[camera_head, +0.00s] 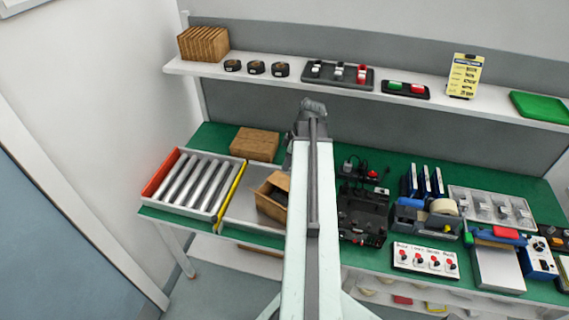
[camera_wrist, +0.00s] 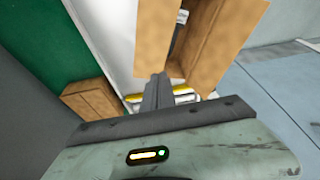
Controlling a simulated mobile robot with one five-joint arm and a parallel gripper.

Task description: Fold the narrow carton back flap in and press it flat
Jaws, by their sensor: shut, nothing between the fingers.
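The narrow carton (camera_head: 269,205) stands open on the bench, left of my arm, which covers its right side. Something dark shows inside it. In the wrist view, a tan carton panel (camera_wrist: 157,38) stands at top centre, and another carton panel (camera_wrist: 232,38) lies to its right with a gap between. I cannot tell for sure which panel is the back flap. My gripper (camera_wrist: 159,78) is shut and empty, its tips close to the lower end of the central panel; contact is unclear. In the head view the fingertips are hidden.
A roller tray (camera_head: 190,182) with red and yellow sides lies left of the carton. A brown box (camera_head: 255,144) sits behind, also in the wrist view (camera_wrist: 92,100). A black device (camera_head: 362,215) and a tape dispenser (camera_head: 428,217) stand right of my arm. A shelf (camera_head: 300,82) runs above.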

